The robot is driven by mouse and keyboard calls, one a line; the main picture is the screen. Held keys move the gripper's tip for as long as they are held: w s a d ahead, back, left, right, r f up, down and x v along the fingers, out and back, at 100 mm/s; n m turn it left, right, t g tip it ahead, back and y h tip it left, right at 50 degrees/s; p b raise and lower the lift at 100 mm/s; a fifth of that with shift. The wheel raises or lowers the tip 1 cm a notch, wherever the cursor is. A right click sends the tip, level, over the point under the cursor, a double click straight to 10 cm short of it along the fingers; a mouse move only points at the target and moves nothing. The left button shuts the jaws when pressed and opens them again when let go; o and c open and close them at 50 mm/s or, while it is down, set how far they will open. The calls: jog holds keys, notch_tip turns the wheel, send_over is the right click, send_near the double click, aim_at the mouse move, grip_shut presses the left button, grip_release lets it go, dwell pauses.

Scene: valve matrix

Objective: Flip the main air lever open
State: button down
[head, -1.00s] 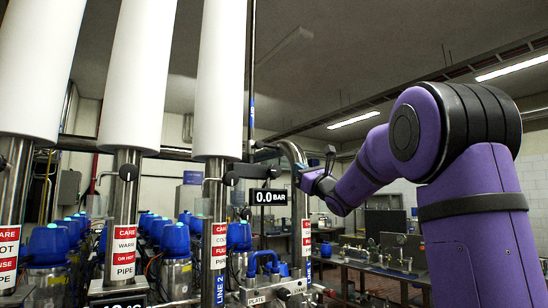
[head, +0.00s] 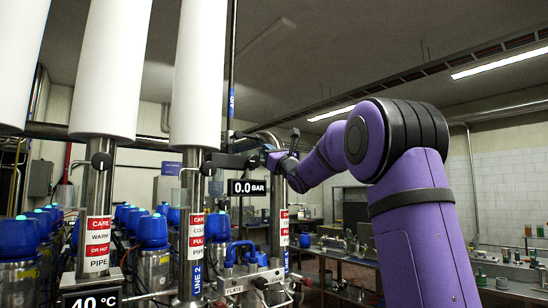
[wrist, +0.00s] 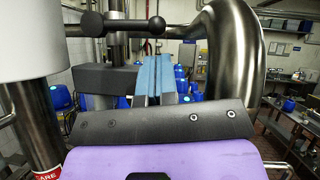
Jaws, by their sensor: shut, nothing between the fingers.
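A black lever (wrist: 122,24) with a round knob at its right end lies across the top of the wrist view, its hub on the left. I take it for the main air lever. My gripper (wrist: 154,62) is shut and empty; its two blue fingers lie side by side, tips just below the lever bar. I cannot tell whether they touch it. In the head view my gripper (head: 266,156) is among the pipes, small and partly hidden. A thin pipe (head: 232,100) with a blue label rises there; the lever itself is hard to make out.
A bent steel pipe (wrist: 228,60) stands close right of my gripper. A white-clad pipe (head: 198,75) is to the left. A 0.0 BAR display (head: 247,187) is below my gripper. Blue-topped units (head: 152,231) stand behind. Benches (head: 345,265) are at the right.

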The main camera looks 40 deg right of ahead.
aim_at(250, 137)
jog(key=shift+x, duration=1.65)
jog(key=shift+s+r+n+y, duration=0.15)
jog(key=shift+n+y, duration=0.15)
jog(key=shift+y, duration=0.1)
